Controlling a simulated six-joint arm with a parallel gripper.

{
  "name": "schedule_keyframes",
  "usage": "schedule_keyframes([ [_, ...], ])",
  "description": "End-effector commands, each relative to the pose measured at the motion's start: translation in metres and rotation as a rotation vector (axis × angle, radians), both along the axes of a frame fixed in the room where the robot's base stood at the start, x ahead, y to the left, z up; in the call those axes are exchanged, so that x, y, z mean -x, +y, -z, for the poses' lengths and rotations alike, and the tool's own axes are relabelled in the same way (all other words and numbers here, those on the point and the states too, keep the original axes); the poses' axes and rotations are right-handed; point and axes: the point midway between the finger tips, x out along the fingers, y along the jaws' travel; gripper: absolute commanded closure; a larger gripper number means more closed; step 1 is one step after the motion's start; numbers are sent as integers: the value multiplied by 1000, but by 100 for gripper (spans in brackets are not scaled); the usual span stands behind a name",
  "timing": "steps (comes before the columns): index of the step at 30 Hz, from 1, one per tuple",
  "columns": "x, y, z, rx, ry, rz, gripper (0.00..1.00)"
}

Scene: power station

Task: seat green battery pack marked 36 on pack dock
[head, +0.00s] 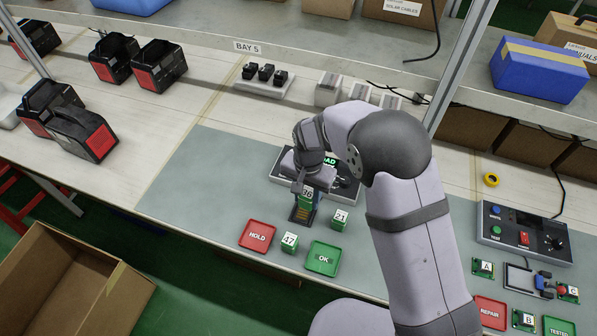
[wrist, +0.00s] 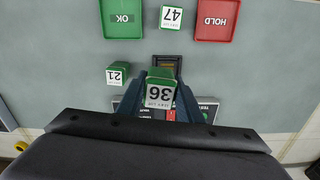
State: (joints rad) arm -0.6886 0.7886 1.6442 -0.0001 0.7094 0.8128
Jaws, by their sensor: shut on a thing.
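The green battery pack marked 36 (head: 307,194) is upright between the fingers of my gripper (head: 305,198), its white numbered top facing up. In the wrist view the pack (wrist: 160,94) sits between both dark blue fingers, and my gripper (wrist: 161,84) is shut on it. The dark pack dock (head: 300,215) is directly below or just in front of the pack. Its dark, orange-marked end (wrist: 166,61) shows past the pack in the wrist view. The pack and fingers hide the rest of the dock, so I cannot tell whether the pack touches it.
Pack 21 (head: 340,219) stands to the right and pack 47 (head: 290,241) nearer the front edge. The red HOLD tray (head: 257,236) and green OK tray (head: 323,258) lie in front. A tester panel (head: 346,188) is behind my gripper. The mat's left side is clear.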

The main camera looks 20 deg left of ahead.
Motion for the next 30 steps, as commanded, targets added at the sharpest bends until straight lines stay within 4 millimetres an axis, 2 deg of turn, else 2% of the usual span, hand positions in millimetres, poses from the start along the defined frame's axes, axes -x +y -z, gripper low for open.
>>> schedule_keyframes([
  [3,6,-4,26,1,1,-40,94],
  [5,1,-1,33,0,0,-60,94],
  [15,-20,17,33,-2,-2,-107,94],
  [23,-22,19,34,-1,-1,-125,94],
  [30,-22,18,42,-1,-1,-124,94],
])
